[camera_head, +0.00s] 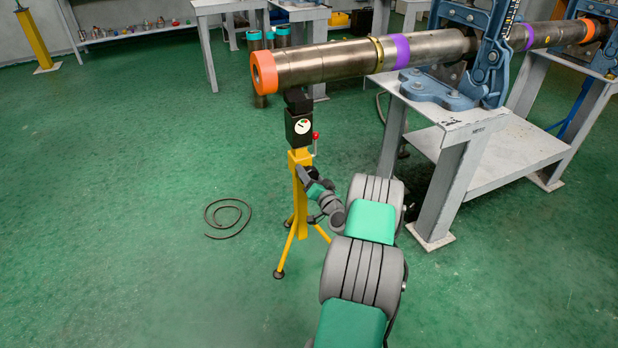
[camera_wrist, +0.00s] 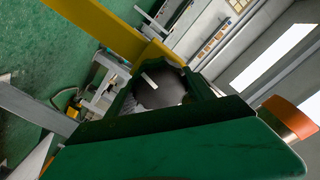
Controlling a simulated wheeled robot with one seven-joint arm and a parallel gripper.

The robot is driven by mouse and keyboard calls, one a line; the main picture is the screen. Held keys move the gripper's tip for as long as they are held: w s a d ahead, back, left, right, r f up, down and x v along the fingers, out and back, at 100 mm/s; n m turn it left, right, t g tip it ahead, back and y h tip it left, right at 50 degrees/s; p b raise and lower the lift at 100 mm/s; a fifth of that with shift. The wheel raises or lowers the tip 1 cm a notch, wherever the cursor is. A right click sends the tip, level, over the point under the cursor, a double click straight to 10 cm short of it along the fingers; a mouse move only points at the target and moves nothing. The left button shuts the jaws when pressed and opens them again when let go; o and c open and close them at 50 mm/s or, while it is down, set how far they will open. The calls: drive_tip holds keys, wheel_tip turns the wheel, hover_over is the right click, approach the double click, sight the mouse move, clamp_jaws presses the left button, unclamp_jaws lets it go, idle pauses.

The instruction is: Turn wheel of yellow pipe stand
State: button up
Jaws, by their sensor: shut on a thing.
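The yellow pipe stand (camera_head: 300,205) stands upright on tripod legs under the orange-ended pipe (camera_head: 325,62). Its black head (camera_head: 299,127) carries a white gauge and a red-knobbed handle (camera_head: 315,137). My gripper (camera_head: 311,181) is at the stand's yellow post, below the black head, and shut on a dark part there. In the wrist view, a dark round part (camera_wrist: 160,86), seemingly the wheel, shows at the jaws, beside the yellow post (camera_wrist: 108,27). My wrist hides much of the wheel in the head view, so its full outline cannot be told.
A grey steel table (camera_head: 490,150) with blue pipe vises (camera_head: 440,92) stands to the right, its leg near my arm. A dark coiled cable (camera_head: 228,218) lies on the green floor left of the stand. Floor at the left is mostly clear.

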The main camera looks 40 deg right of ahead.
drive_tip(key=m+b, duration=0.1)
drive_tip(key=m, duration=0.2)
drive_tip(key=shift+d+f+m, duration=0.1)
drive_tip(key=shift+m, duration=0.2)
drive_tip(key=m, duration=0.3)
drive_tip(key=shift+m, duration=0.3)
drive_tip(key=m, duration=0.3)
drive_tip(key=shift+m, duration=0.4)
drive_tip(key=m, duration=0.3)
drive_tip(key=shift+f+m, duration=0.1)
drive_tip(key=shift+m, duration=0.2)
drive_tip(key=m, duration=0.3)
drive_tip(key=shift+m, duration=0.3)
drive_tip(key=m+p, duration=0.1)
drive_tip(key=m, duration=0.2)
drive_tip(key=shift+f+m, duration=0.1)
drive_tip(key=shift+m, duration=0.2)
drive_tip(key=m, duration=0.3)
drive_tip(key=m+p, duration=0.1)
drive_tip(key=m, duration=0.2)
drive_tip(key=shift+a+m, duration=0.2)
drive_tip(key=shift+m, duration=0.1)
